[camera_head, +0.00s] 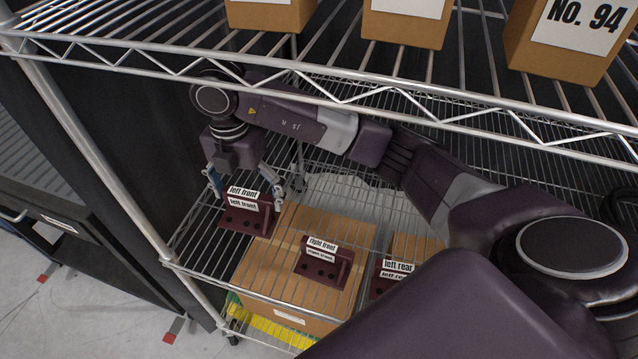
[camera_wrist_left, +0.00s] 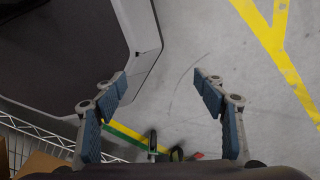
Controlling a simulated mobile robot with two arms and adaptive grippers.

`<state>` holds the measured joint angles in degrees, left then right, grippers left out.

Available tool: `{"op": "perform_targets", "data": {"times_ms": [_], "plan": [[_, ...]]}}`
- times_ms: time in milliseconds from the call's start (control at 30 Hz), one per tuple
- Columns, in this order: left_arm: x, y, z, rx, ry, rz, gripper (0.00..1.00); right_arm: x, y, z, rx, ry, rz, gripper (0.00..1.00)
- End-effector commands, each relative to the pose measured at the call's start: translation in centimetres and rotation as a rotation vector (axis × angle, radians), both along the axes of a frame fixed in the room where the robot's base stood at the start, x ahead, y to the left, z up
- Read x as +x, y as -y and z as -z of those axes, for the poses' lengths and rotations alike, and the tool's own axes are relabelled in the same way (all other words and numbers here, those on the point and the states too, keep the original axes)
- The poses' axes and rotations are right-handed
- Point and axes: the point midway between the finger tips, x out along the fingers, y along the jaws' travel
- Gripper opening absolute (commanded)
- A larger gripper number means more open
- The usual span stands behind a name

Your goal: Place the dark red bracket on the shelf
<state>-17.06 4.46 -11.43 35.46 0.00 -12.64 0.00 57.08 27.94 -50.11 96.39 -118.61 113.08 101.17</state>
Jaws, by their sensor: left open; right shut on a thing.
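The dark red bracket labelled "left front" (camera_head: 246,219) is at the left part of the wire shelf (camera_head: 205,252). My right gripper (camera_head: 244,188) comes from above and is shut on this bracket. I cannot tell whether the bracket touches the wires. A dark red bracket labelled "right front" (camera_head: 322,268) stands on the shelf to its right. Another, labelled "left rear" (camera_head: 384,284), is further right and partly hidden by my arm. My left gripper (camera_wrist_left: 161,82) shows in the left wrist view, open and empty above the floor.
An upper wire shelf with cardboard boxes (camera_head: 403,28) hangs over my right arm. Its front rail (camera_head: 330,102) crosses above the arm. A shelf post (camera_head: 105,190) stands at the left. Cardboard boxes (camera_head: 270,285) lie below the lower shelf.

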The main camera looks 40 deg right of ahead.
Motion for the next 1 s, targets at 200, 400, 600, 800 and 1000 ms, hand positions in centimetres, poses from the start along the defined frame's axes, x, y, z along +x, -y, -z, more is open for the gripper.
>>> {"op": "perform_targets", "data": {"times_ms": [200, 400, 600, 800, 1000], "plan": [[-2.9, -0.6, -0.9, 0.008, -0.039, 0.002, 0.65, -0.1, 0.1, 3.6, -0.002, -0.006, 0.002, 0.42], [-0.3, -0.4, -1.4, 0.004, -0.003, 0.002, 0.65, 0.0, 0.0, 5.9, -0.001, -0.002, 0.000, 0.42], [1.5, -0.2, -2.1, 0.001, 0.024, 0.002, 0.65, -0.1, 0.1, 7.9, -0.002, -0.005, 0.000, 0.42], [0.4, -0.2, -2.3, 0.003, 0.008, 0.002, 0.65, 0.0, 0.1, 9.8, -0.001, -0.002, -0.001, 0.42], [-0.6, -0.1, -2.1, 0.002, -0.007, 0.001, 0.65, 0.0, 0.1, 9.8, -0.001, -0.001, -0.001, 0.42]]}}
